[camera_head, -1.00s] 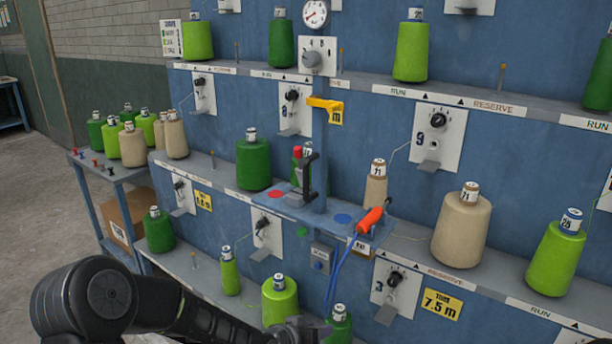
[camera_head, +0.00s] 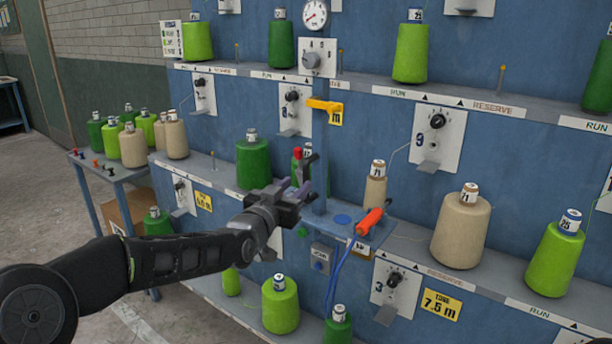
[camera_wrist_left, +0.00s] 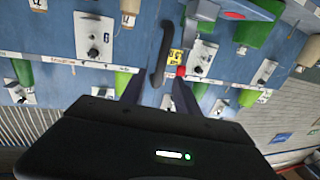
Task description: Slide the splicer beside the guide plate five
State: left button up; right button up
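The splicer seems to be the blue carriage in the head view, with an upright post (camera_head: 321,160), a yellow arm (camera_head: 325,105) on top and a small shelf (camera_head: 342,219). An orange tool (camera_head: 369,222) with blue hoses lies on its right side. My left gripper (camera_head: 301,180) is at its left side and hides most of the black handle. In the left wrist view, the handle (camera_wrist_left: 163,50) lies ahead, roughly between the spread, apparently empty fingertips (camera_wrist_left: 158,84). Guide plates include nine (camera_head: 437,136) and three (camera_head: 390,292); I cannot make out a five. My right gripper is not in view.
Thread cones stand along the rack shelves, including a beige cone (camera_head: 462,225) right of the carriage and a green cone (camera_head: 253,164) on its left. A side table (camera_head: 122,172) with cones stands at the left. Floor is open at the lower left.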

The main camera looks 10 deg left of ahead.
aim_at(305, 178)
pick_arm(q)
jog(key=w+p, duration=0.1)
jog(key=w, duration=0.2)
jog(key=w+d+p, duration=0.1)
jog(key=w, duration=0.2)
jog(key=shift+w+d, duration=0.15)
jog(key=shift+w, duration=0.15)
jog(key=shift+c, duration=0.4)
grip_shut()
dwell(0.7)
